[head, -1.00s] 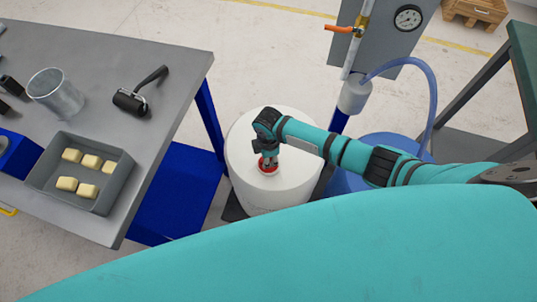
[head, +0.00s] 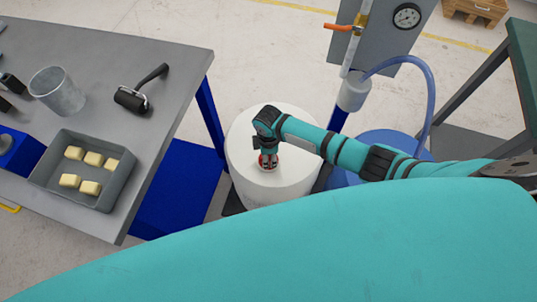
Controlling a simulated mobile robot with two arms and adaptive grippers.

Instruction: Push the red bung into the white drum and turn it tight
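The white drum (head: 296,180) stands on the floor just right of the grey table. The red bung (head: 268,168) is at the middle of the drum's top, partly hidden by my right gripper. My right gripper (head: 268,160) points down from above onto the bung, with its fingers at the red piece. The fingers are small in the view, and whether they grip the bung or only touch it cannot be told. How deep the bung sits is also unclear. My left gripper is out of view.
A blue drum (head: 395,145) and a gauge panel (head: 405,45) stand behind my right arm.

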